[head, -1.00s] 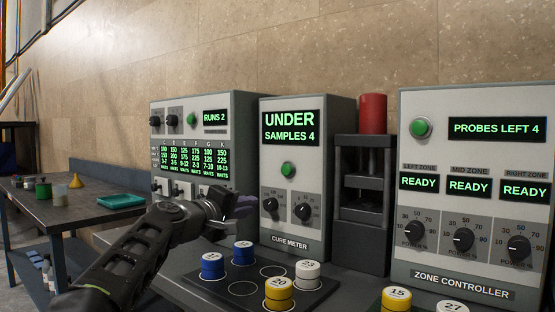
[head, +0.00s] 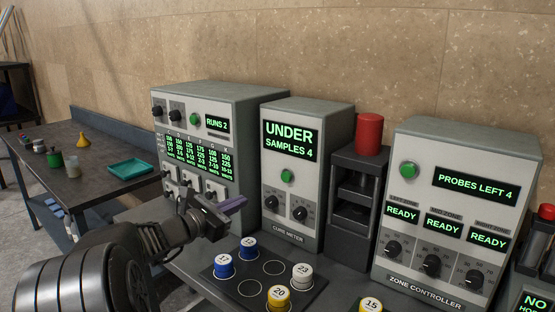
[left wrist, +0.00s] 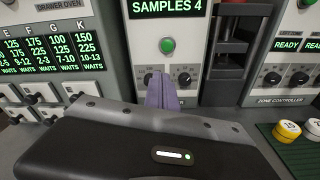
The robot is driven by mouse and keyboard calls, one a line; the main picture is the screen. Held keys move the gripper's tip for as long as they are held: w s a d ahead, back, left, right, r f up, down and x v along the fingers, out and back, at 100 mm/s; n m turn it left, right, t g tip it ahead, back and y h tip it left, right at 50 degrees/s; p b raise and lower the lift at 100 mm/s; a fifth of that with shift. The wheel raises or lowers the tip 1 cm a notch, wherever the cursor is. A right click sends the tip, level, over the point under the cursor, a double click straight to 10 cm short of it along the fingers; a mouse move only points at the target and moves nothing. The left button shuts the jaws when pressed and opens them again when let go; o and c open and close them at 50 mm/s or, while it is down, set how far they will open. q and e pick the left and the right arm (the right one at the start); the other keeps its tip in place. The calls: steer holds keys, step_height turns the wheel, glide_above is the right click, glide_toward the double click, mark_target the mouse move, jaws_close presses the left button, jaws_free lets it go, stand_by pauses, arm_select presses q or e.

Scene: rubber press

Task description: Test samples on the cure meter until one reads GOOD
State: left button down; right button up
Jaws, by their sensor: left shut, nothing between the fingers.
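The cure meter (head: 340,120) stands in the middle of the head view. Its screen (head: 289,140) reads UNDER, SAMPLES 4, and its round green button (head: 287,176) sits below. It also shows in the left wrist view, with its green button (left wrist: 167,46). My left gripper (head: 236,204) is shut and empty, its purple fingers (left wrist: 162,90) apart from the button. A black pad (head: 313,294) holds blue samples (head: 223,266) and (head: 248,248), a yellow sample 20 (head: 278,298) and a white sample 23 (head: 302,275). My right gripper is not in view.
The drawer oven (head: 233,105) stands left of the meter, reading RUNS 2. A press with a red cylinder (head: 369,134) and the zone controller (head: 440,150), showing PROBES LEFT 4 and READY, stand right. A side table (head: 80,165) holds a teal tray (head: 129,168).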

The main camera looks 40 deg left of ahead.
mark_target(285, 178)
arm_select(q)
steer(key=n, duration=0.1)
steer(key=d+n+t, duration=0.1)
steer(key=shift+w+d+r+n, duration=0.2)
steer(key=shift+d+r+n, duration=0.05)
steer(key=shift+r+n, duration=0.15)
steer(key=shift+w, duration=0.15)
steer(key=w+p, duration=0.2)
steer(key=w, duration=1.1)
steer(key=shift+w+a, duration=0.15)
steer(key=shift+w, duration=0.25)
